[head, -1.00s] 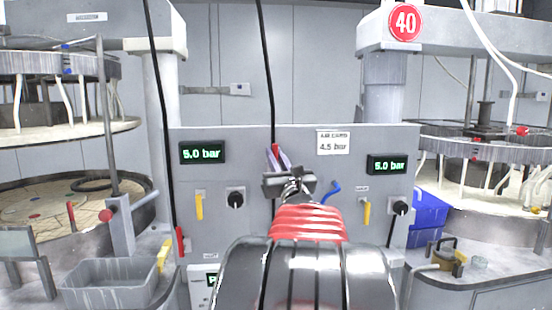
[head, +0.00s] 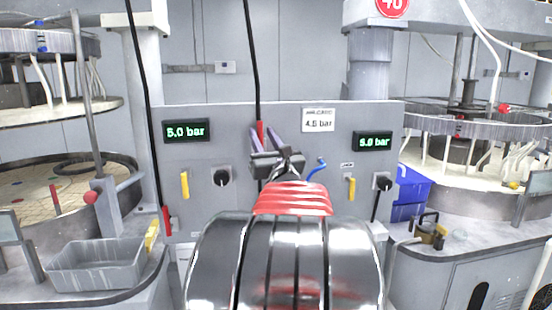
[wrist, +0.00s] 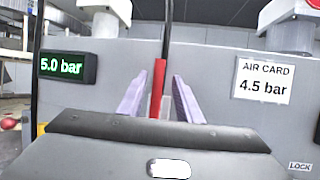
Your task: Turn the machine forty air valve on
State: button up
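A grey panel (head: 282,213) stands ahead, below a red machine sign (head: 392,3) cut off by the top edge; it read 40 earlier. On the panel's right part are a yellow handle (head: 351,189), pointing down, a black round knob (head: 381,182) and a 5.0 bar display (head: 373,142). Its left part has another yellow handle (head: 185,185), also down, a black knob (head: 221,177) and a 5.0 bar display (head: 186,131). My gripper (head: 262,138) is open before the panel's upper middle. In the wrist view, a red upright bar (wrist: 157,92) shows between its purple fingers, with gaps.
An air card (head: 318,120) reads 4.5 bar; a lock label (head: 347,165) sits above the right yellow handle. Black cables (head: 139,95) hang before the panel. A grey tray (head: 97,265) stands left, blue bins (head: 410,195) right. Polishing machines flank the panel.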

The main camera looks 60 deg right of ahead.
jog(key=v, duration=1.2)
jog(key=shift+s+a, duration=0.2)
jog(key=shift+w, duration=0.1)
jog(key=w+a+f+n+t+y, duration=0.1)
jog(key=w+a+f+n+y, duration=0.2)
jog(key=w+a+n+y, duration=0.4)
jog(key=w+a+f+n+t+y, duration=0.2)
jog(key=w+a+n+y, duration=0.4)
jog(key=w+a, duration=0.35)
jog(key=w+a+f+n+g+y, duration=0.25)
jog(key=a+f+n+y, duration=0.2)
jog(key=a, duration=0.45)
jog(key=w+a+f+n+g+y, duration=0.25)
jog(key=a+n, duration=0.35)
jog(key=a, duration=0.4)
jog(key=s+a+f+n+g+y, duration=0.1)
jog(key=s+a+f+n+g, duration=0.35)
jog(key=a, duration=0.25)
jog(key=s+a+f+n+g+y, duration=0.1)
jog(key=s+a+f+n+g, duration=0.3)
jog(key=a, duration=0.3)
jog(key=s+f+n+h, duration=0.2)
jog(key=s+n+h, duration=0.1)
jog(key=n, duration=0.3)
jog(key=s+d+f+n+h, duration=0.1)
jog(key=s+f+n+h, duration=0.1)
jog(key=s+n, duration=0.4)
jog(key=shift+f+n+g+h, duration=0.35)
jog(key=shift+n+h, duration=0.05)
jog(key=shift+h, duration=0.5)
